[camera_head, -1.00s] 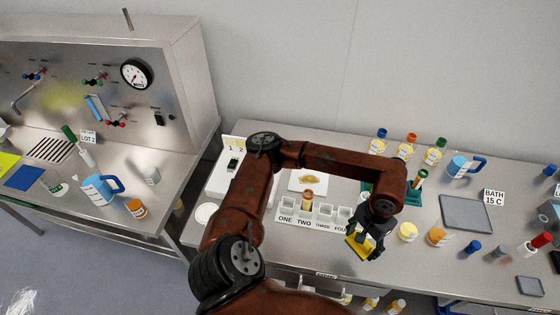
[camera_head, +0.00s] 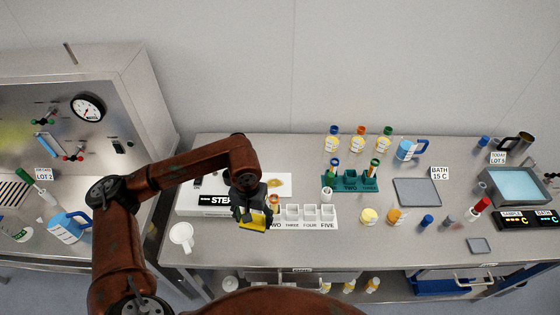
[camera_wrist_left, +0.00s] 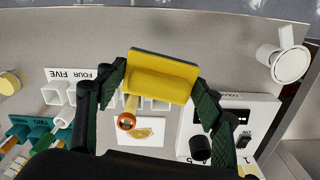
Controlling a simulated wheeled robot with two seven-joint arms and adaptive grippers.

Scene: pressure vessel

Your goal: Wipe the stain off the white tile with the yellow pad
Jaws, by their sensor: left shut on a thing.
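My left gripper (camera_head: 250,205) is shut on the yellow pad (camera_head: 253,222), which has a dark green back. In the left wrist view the pad (camera_wrist_left: 160,76) sits between the two fingers. The gripper is above the left end of the white rack, in front of the white tile (camera_head: 283,192). The tile lies flat behind the rack, with a yellow-brown stain (camera_head: 274,183) on it. In the left wrist view the tile (camera_wrist_left: 121,134) and stain (camera_wrist_left: 141,134) show beyond the pad, apart from it. My right gripper is not in view.
An orange-capped vial (camera_wrist_left: 127,120) stands in the white rack (camera_head: 308,219) between pad and tile. A green rack (camera_head: 350,181) with vials stands right.

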